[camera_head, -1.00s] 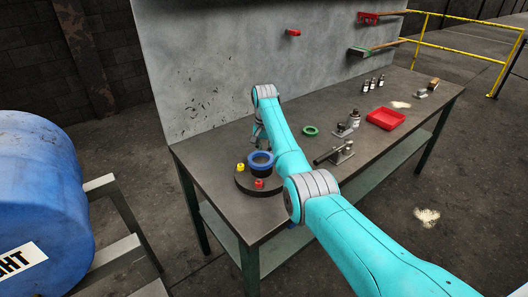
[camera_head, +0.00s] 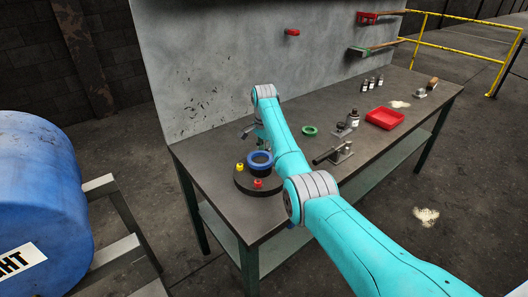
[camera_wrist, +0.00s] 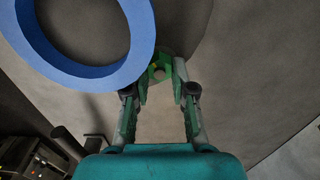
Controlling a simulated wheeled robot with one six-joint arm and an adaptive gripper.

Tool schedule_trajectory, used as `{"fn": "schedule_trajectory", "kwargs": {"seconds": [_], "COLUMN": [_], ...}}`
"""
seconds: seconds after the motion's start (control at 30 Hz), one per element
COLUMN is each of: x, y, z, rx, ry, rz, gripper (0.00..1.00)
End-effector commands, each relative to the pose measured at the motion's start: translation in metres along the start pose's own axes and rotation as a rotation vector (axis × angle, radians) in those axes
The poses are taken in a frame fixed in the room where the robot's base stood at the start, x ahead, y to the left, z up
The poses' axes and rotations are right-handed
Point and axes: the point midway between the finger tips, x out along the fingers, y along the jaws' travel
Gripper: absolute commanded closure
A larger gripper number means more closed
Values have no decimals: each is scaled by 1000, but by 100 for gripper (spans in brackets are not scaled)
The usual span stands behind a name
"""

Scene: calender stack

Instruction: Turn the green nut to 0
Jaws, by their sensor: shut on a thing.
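The green nut (camera_wrist: 159,73) shows in the wrist view at the edge of a dark round base, between my fingertips. My gripper (camera_wrist: 162,80) is shut on it, one finger on each side. The number marks around the nut cannot be read. In the head view my gripper (camera_head: 257,138) is small, behind the blue ring at the base's far side, and the nut cannot be made out there. The dark round base (camera_head: 244,185) carries the blue ring (camera_head: 261,158), a yellow nut (camera_head: 240,167) and a red nut (camera_head: 258,183).
The blue ring (camera_wrist: 142,40) fills the wrist view's upper left, close to my left finger. A green ring (camera_head: 310,131), a metal fixture (camera_head: 341,152), a red tray (camera_head: 386,119) and bottles stand farther right on the bench. The upright panel (camera_head: 215,80) rises behind.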

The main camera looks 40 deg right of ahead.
Motion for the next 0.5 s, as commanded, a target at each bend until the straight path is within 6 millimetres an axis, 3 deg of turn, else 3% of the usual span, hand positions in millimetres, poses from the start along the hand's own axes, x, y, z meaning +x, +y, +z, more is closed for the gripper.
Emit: {"fn": "schedule_trajectory", "kwargs": {"seconds": [0.33,0.37,0.43,0.5], "x": [-1,-1,-1,-1], "y": [-1,-1,-1,0], "z": [0,0,0,0], "rx": [2,2,2,2], "ry": [1,1,1,1], "rz": [-3,-3,-3,-2], "gripper": [100,73,56,50]}}
